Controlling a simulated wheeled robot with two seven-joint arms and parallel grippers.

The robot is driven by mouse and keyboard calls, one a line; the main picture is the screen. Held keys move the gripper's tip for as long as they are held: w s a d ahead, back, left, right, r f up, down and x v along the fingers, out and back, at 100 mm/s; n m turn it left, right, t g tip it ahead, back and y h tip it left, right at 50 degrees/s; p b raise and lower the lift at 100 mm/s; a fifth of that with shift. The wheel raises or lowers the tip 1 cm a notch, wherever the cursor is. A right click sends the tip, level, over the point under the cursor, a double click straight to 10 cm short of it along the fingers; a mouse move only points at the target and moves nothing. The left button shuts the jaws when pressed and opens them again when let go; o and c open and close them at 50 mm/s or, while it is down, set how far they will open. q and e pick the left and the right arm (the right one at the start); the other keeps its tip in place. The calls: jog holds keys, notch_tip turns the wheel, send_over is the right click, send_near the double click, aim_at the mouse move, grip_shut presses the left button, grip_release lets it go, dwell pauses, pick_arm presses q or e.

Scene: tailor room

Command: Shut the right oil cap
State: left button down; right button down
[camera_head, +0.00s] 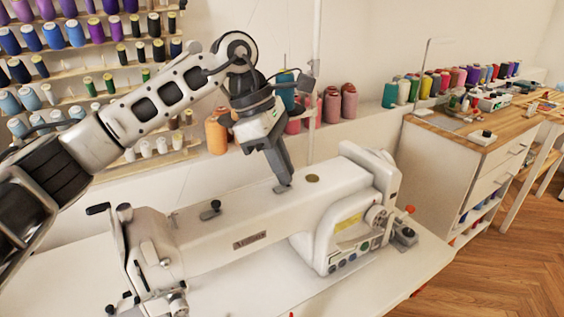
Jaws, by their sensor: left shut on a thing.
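A white sewing machine (215,238) stands on a white table. My left gripper (283,186) reaches down from above to the top of its arm. Its fingers are closed on a small dark piece at the machine's top, which appears to be the right oil cap; the fingers mostly hide it, so I cannot tell its tilt. A round brass-coloured disc (312,178) lies flat on the top just right of the fingertips. A dark knob-like cap (210,209) stands up on the top further left. My right gripper is not in view.
The machine's handwheel (377,218) is at its right end. The white table (408,264) has bare room in front of the machine. Thread racks (93,93) hang on the wall behind. A wooden-topped cabinet (480,150) with spools stands at the right.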

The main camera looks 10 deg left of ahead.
pick_arm(q)
jog(key=shift+r, duration=0.1)
dwell(0.3)
jog(key=c, duration=1.4)
grip_release()
jog(key=shift+c, duration=0.2)
jog(key=v, duration=1.6)
jog(key=shift+p, duration=0.4)
jog(key=shift+d, duration=0.1)
